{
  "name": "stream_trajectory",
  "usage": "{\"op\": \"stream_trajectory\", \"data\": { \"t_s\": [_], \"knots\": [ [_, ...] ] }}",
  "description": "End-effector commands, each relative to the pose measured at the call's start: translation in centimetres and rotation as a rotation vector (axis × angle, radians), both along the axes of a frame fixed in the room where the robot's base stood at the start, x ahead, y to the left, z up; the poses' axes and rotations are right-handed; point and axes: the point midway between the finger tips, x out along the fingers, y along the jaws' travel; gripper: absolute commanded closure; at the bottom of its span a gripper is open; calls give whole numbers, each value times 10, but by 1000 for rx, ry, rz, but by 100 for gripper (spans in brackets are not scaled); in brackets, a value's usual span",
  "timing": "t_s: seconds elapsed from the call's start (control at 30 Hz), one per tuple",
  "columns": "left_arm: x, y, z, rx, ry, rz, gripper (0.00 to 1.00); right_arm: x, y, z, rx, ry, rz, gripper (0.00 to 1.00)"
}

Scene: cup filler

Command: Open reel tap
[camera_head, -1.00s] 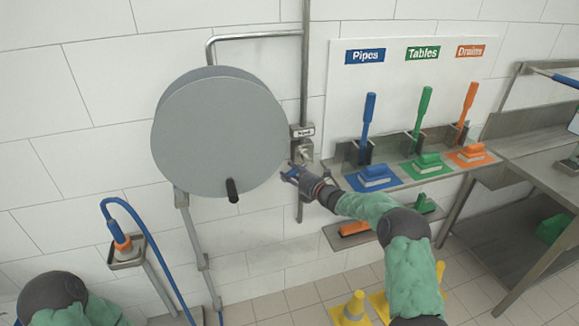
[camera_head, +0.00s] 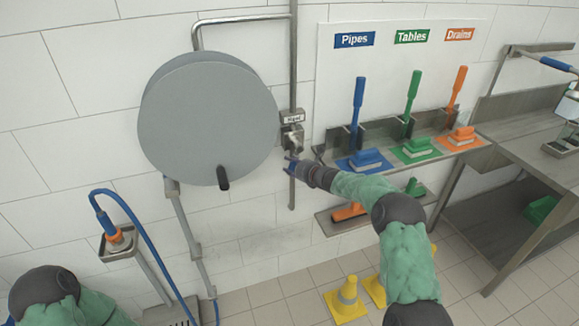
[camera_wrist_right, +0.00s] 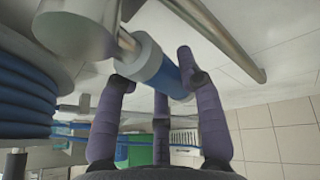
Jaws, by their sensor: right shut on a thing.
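The grey hose reel (camera_head: 208,120) hangs on the tiled wall, with a dark crank at its lower edge. Its tap (camera_head: 292,138) sits just to its right on a vertical steel pipe, below a small label (camera_head: 293,118). My right gripper (camera_head: 291,165) is at the tap. In the right wrist view its purple fingers are shut around the blue and grey tap handle (camera_wrist_right: 170,74), which slants from the metal body above. The exact handle angle is hard to read in the head view. My left gripper is out of view; only part of that arm shows at bottom left.
Blue hose coils (camera_wrist_right: 25,90) lie close at the left in the wrist view. A hose nozzle stand (camera_head: 116,243) is at lower left. A brush rack (camera_head: 410,142) and steel table (camera_head: 520,150) are to the right.

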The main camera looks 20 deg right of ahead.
Motion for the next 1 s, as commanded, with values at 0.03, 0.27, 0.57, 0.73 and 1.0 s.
{"op": "stream_trajectory", "data": {
  "t_s": [0.03,0.27,0.57,0.73,1.0],
  "knots": [
    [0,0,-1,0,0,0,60,0,0,0,-10,0,1,100],
    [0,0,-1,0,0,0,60,0,-2,-1,-27,-1,0,100],
    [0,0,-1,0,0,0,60,0,-2,-1,-26,-1,0,57],
    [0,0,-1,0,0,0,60,0,-2,-1,-26,-1,0,37],
    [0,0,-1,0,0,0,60,-1,-2,0,-26,-1,0,37]
  ]
}}
